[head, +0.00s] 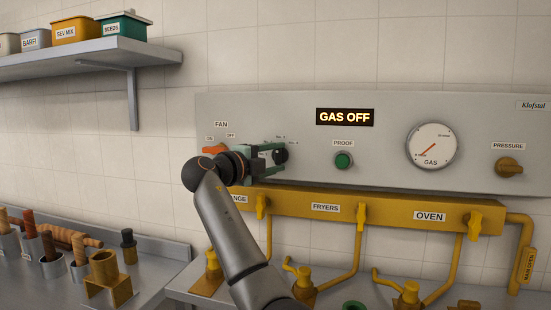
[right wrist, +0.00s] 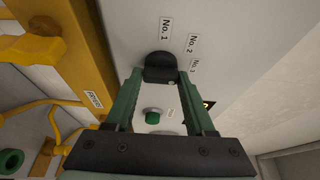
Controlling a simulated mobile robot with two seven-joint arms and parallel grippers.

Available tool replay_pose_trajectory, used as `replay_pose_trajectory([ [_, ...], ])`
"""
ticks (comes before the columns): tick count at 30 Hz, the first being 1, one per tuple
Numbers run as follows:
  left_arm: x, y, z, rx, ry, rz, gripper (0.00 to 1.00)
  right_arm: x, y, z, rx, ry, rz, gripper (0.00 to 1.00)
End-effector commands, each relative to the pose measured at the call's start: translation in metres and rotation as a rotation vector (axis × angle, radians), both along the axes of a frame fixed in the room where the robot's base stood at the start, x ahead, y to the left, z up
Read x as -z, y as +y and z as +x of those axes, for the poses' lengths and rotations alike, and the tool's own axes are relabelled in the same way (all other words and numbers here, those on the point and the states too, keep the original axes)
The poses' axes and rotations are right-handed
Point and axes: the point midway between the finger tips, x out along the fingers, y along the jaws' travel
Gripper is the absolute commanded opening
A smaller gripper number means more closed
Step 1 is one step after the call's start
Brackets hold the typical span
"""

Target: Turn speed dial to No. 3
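The speed dial (head: 281,153) is a black knob on the grey control panel, right of the FAN switch. It also shows in the right wrist view (right wrist: 160,66), with labels No. 1 (right wrist: 165,29), No. 2 (right wrist: 192,43) and No. 3 (right wrist: 195,67) around it. A small pale mark is on its lower right edge there; I cannot tell which number the dial is set to. My right gripper (head: 272,160) is at the dial. Its green fingers (right wrist: 161,74) stand apart on either side of the knob, with no clear grip on it. My left gripper is not in view.
The orange FAN switch (head: 215,150) is left of the gripper. The green PROOF button (head: 343,160), GAS gauge (head: 432,146) and PRESSURE knob (head: 509,167) are to the right. A yellow gas pipe (head: 380,209) with valves runs below. A shelf (head: 90,55) juts out at upper left.

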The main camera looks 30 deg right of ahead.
Motion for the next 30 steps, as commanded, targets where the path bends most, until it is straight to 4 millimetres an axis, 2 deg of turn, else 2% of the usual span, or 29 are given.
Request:
replay_pose_trajectory([
  [1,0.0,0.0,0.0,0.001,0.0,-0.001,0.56,0.0,0.0,0.0,-0.001,0.001,0.0,0.61],
  [7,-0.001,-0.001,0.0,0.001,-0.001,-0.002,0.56,0.0,0.0,0.0,0.0,0.001,-0.001,0.82],
  [17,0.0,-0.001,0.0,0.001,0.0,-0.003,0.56,0.0,0.006,-0.002,0.0,0.0,-0.002,0.82],
  [20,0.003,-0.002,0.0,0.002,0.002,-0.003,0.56,0.001,0.019,-0.006,-0.002,0.0,-0.003,0.82],
  [30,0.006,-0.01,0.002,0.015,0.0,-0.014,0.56,0.001,0.088,-0.028,-0.003,0.0,-0.002,0.82],
])
